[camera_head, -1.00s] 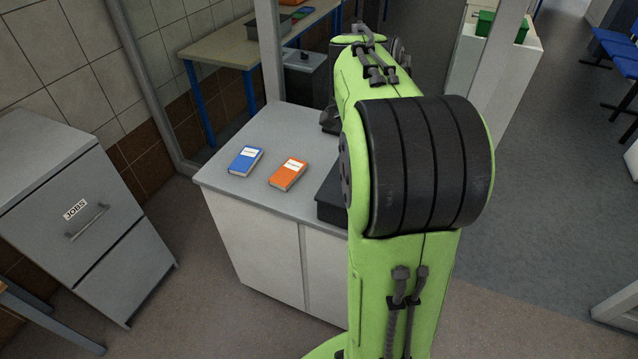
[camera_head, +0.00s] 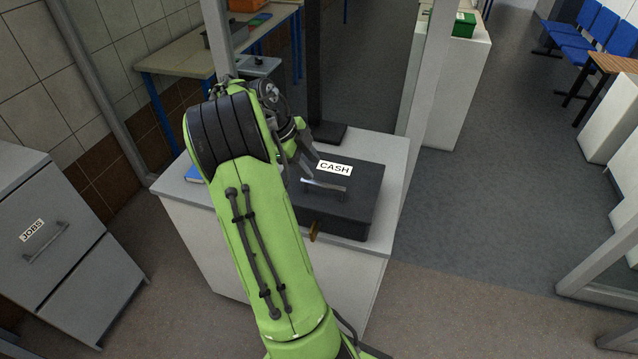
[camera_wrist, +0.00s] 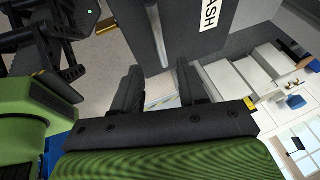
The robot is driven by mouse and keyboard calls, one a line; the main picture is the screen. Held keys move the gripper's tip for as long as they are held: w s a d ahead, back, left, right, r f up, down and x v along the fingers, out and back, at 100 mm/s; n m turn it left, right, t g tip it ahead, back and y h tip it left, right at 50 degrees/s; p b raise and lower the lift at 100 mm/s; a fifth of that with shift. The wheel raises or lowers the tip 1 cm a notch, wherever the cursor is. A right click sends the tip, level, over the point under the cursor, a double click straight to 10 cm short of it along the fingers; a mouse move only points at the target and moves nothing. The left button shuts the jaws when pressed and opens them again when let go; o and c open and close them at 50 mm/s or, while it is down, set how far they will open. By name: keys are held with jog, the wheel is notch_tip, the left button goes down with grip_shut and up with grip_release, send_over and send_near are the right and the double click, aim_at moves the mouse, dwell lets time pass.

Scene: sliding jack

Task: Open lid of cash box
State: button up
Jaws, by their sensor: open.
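The cash box (camera_head: 358,205) is a dark grey box on the white cabinet, with its lid down. A white CASH label (camera_head: 335,168) and a metal bar handle (camera_head: 323,187) are on its top. A small brass-coloured piece (camera_head: 314,231) sticks out at its front. My gripper (camera_head: 304,156) is at the box's left rear, beside the label and handle. In the wrist view my gripper (camera_wrist: 160,88) is open and empty, its two dark fingers apart. The dark lid (camera_wrist: 190,42) and handle (camera_wrist: 156,34) show beyond the fingers. My arm hides the box's left part.
The white cabinet top (camera_head: 395,160) has free room right of the box. A blue book (camera_head: 194,174) is partly hidden behind my arm. A dark post (camera_head: 328,131) stands behind the box. A grey JOBS filing cabinet (camera_head: 60,250) stands at left.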

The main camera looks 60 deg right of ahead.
aim_at(325, 184)
jog(key=x, duration=0.7)
jog(key=shift+s+f, duration=0.1)
jog(key=shift+f, duration=0.15)
grip_shut()
